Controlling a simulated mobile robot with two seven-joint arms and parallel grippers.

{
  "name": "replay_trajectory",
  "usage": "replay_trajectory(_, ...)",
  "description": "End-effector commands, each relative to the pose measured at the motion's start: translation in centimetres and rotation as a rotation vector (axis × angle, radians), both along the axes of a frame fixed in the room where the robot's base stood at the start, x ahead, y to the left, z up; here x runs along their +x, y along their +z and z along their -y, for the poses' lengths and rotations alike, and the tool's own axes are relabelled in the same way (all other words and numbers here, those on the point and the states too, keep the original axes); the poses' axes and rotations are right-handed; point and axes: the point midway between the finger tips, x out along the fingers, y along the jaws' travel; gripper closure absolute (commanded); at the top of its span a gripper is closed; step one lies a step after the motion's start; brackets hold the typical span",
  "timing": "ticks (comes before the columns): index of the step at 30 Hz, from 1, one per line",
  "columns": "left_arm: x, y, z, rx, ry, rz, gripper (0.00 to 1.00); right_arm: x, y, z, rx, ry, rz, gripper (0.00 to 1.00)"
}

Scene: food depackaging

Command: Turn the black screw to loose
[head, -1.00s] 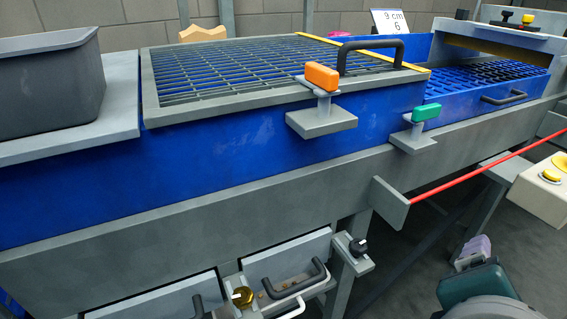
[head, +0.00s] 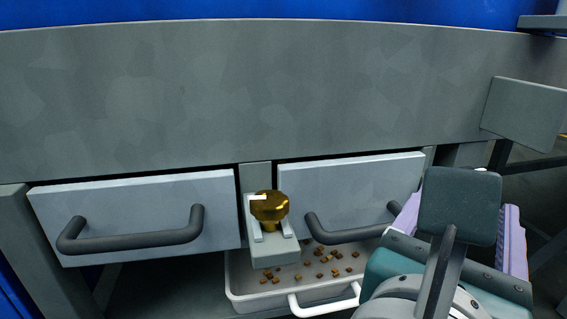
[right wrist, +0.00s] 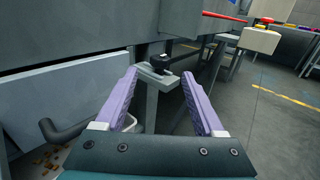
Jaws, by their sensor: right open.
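The black screw (right wrist: 163,62) sits on a grey bracket (right wrist: 155,75) on a frame post in the right wrist view. It lies ahead, around the gap between the fingertips. In the head view the black screw is hidden behind my right arm. My right gripper (right wrist: 159,76) has its two purple fingers apart with nothing held. The screw appears beyond the fingertips; whether they touch it I cannot tell. In the head view my right gripper (head: 460,208) is at the lower right, by the right drawer. My left gripper is not in view.
A brass knob (head: 270,207) stands on a bracket between the left drawer (head: 140,205) and right drawer (head: 350,185). A white tray (head: 236,290) with brown bits sits below. A grey plate (head: 525,113) juts out at right. Open floor (right wrist: 265,125) lies to the right.

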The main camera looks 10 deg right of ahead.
Motion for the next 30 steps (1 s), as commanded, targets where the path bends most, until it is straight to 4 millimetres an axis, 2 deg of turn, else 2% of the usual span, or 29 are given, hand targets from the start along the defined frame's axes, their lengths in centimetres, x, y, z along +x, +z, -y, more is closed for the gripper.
replay_trajectory(1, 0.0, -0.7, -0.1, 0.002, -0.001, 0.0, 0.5, 0.8, -0.2, 0.8, 0.0, -0.001, 0.006, 0.3)
replay_trajectory(9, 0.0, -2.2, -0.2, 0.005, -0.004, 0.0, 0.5, 4.0, -0.2, 4.2, 0.001, -0.001, 0.004, 0.3)
replay_trajectory(15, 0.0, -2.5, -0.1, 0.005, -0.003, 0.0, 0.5, 5.0, -0.1, 5.2, 0.003, 0.0, 0.001, 0.3)
replay_trajectory(22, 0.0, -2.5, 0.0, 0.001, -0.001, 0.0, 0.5, 5.1, 0.0, 5.3, 0.003, 0.001, 0.0, 0.3)
replay_trajectory(23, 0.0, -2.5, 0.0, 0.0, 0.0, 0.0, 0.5, 5.1, 0.0, 5.3, 0.003, 0.0, 0.0, 0.31)
replay_trajectory(30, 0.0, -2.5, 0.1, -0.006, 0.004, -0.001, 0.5, 5.1, -0.1, 5.3, 0.004, 0.0, 0.001, 0.58)
